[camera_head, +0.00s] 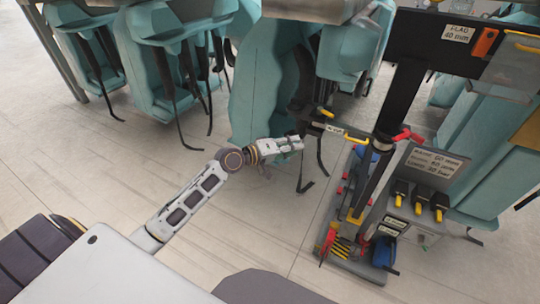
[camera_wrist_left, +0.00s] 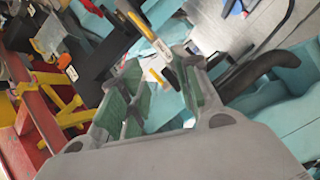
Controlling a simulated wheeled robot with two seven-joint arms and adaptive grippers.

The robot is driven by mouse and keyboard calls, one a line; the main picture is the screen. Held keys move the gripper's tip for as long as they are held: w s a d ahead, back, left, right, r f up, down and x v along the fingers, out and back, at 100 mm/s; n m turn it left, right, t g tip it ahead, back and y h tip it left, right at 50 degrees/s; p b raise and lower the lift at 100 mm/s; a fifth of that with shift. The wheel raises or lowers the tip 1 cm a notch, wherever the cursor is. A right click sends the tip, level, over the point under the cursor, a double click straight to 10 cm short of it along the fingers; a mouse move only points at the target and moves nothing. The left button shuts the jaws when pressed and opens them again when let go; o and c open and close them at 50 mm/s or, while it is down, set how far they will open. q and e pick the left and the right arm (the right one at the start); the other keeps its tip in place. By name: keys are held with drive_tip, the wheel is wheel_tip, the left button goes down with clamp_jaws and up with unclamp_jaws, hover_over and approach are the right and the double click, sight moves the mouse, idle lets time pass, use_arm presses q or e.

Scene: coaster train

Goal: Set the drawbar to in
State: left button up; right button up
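A dark bar (camera_head: 322,126) with a pale label and a yellow end (camera_head: 356,139) juts left from the black post beside the coaster cars; I take it for the drawbar, though its setting cannot be read. My left gripper (camera_head: 298,144) is just left of and below it. In the left wrist view, a yellow bar with a white label (camera_wrist_left: 145,32) reaches toward the fingertips. My left gripper (camera_wrist_left: 157,62) is open there, with a gap between its green-padded fingers. Whether a finger touches the bar I cannot tell. My right gripper is not in view.
Teal coaster seats (camera_head: 265,90) with dark hanging straps stand behind the gripper. A black post (camera_head: 400,95) rises from a stand with red and yellow parts. A grey panel with several yellow-topped black handles (camera_head: 419,208) stands right. The floor (camera_head: 250,215) in front is clear.

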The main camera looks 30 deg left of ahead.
use_arm(q)
drive_tip(key=w+a+f+m+y, duration=0.2)
drive_tip(key=w+a+f+y, duration=0.1)
drive_tip(key=a+f, duration=0.7)
drive_tip(key=shift+w+f+m+t+y, duration=0.35)
drive_tip(key=shift+f+y, duration=0.25)
drive_tip(key=shift+y, duration=0.2)
drive_tip(key=shift+w, duration=0.1)
